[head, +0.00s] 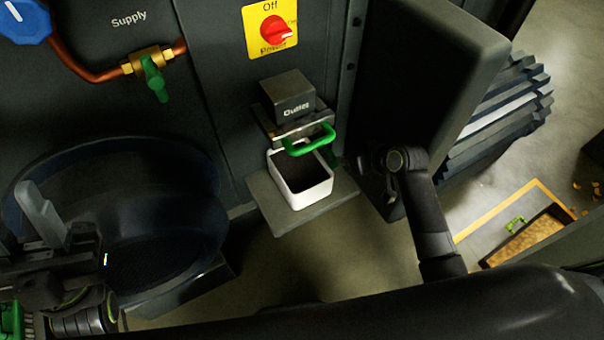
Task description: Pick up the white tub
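The white tub (317,197) is a small square container with dark contents. It stands upright on a grey ledge (284,216) under the box marked Outlet (291,101). A green handle (308,141) juts out just above its back rim.
A dark round basin (180,160) fills the left side. A thick black panel (430,80) stands right of the outlet, with one of my arm links near its foot. A red power knob (277,30) and a green valve (155,78) are above. Floor in front of the ledge is clear.

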